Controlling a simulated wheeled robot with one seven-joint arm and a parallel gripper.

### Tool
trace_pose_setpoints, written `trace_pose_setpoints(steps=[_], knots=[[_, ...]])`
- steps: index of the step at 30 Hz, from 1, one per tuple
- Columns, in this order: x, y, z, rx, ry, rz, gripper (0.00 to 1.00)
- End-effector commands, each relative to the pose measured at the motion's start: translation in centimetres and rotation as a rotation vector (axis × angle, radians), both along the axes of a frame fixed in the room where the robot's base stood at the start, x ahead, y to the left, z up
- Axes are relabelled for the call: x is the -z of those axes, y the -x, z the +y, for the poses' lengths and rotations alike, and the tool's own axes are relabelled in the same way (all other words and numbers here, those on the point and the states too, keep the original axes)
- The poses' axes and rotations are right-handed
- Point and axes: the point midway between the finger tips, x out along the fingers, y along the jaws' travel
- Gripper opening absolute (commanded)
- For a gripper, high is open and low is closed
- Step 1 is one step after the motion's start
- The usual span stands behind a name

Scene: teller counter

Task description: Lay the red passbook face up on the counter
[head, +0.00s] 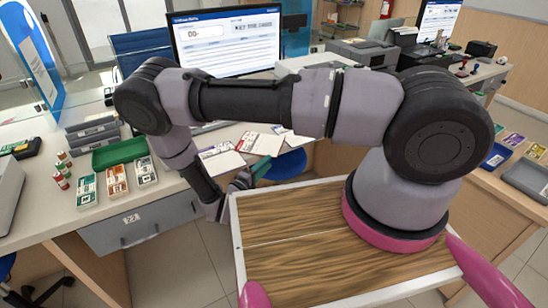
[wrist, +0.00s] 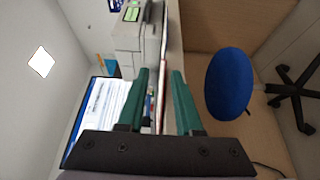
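A flat red and white booklet (head: 262,141), which looks like the red passbook, lies on the counter (head: 185,205) near its front edge, just beyond my gripper. Its small size hides which face is up. My gripper (head: 252,175) is beside the counter's front edge, with its green fingers toward the booklets. In the wrist view my gripper (wrist: 160,72) is open, with a clear gap between the fingers. A thin reddish and white strip shows edge-on in that gap, apparently beyond the fingertips; I cannot tell what it is.
Another booklet (head: 221,158) lies left of the red one. A green tray (head: 120,152), stacked grey trays (head: 92,132) and several cards stand at left. A monitor (head: 225,42) is behind. A blue stool (wrist: 229,84) is close to the counter front.

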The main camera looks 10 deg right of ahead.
Motion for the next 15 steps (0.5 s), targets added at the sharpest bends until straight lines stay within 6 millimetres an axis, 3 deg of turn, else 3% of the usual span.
trace_pose_setpoints(steps=[6,15], knots=[[0.0,1.8,1.9,-0.001,0.0,0.0,0.34],[-0.2,2.1,2.2,0.006,-0.002,0.001,0.34]])
